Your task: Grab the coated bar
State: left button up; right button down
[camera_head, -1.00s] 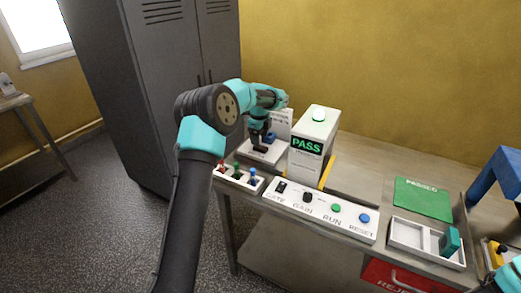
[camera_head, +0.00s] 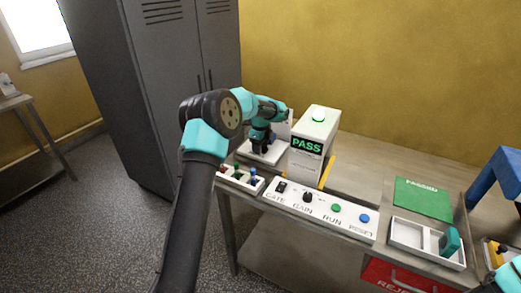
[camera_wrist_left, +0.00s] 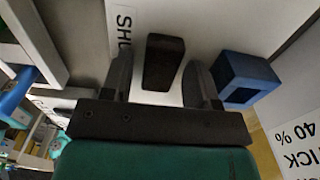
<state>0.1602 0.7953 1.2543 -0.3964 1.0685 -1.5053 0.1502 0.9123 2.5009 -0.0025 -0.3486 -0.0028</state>
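The coated bar (camera_wrist_left: 163,62) is dark brown and lies on a white plate (camera_wrist_left: 205,22) in the left wrist view. My left gripper (camera_wrist_left: 160,85) is open, with one finger on each side of the bar and a visible gap on both sides. I cannot tell how far the fingertips are above the plate. In the head view my left gripper (camera_head: 262,144) points down over the white plate (camera_head: 270,157), beside the white PASS box, and the bar is hidden there.
A blue hollow block (camera_wrist_left: 248,78) stands close to the right finger. The white PASS box (camera_head: 312,147) is right of the gripper. In front are small coloured knobs (camera_head: 240,178) and a button panel (camera_head: 320,208). A green mat (camera_head: 423,198) and white tray (camera_head: 408,235) lie right.

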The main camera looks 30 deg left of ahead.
pick_arm(q)
jog(key=c, duration=0.6)
notch_tip(320, 180, up, 10)
dwell(0.5)
dwell(0.4)
